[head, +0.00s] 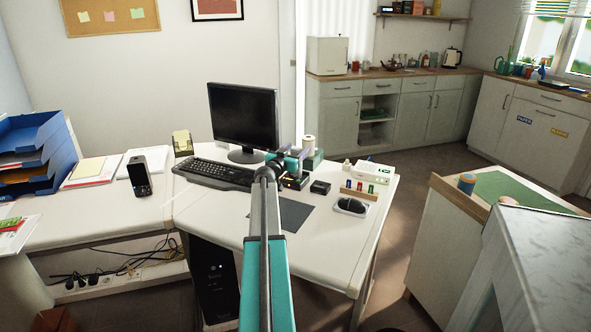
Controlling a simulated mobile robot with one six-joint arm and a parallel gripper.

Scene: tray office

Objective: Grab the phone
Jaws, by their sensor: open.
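A dark phone (139,176) stands on the left part of the white desk, its screen tilted up toward me. It looks propped up or in a cradle; I cannot tell which. My gripper (290,157), at the end of my teal and grey arm, is over the right part of the desk. It is well to the right of the phone, with the keyboard between them. It is open and small in this view, with small desk items behind it. I see nothing held in it.
A keyboard (213,173) and a monitor (243,117) stand left of my gripper. A blue letter tray (38,145) and papers (86,170) lie left of the phone. A mouse (351,206) is on the right. The desk in front of the phone is clear.

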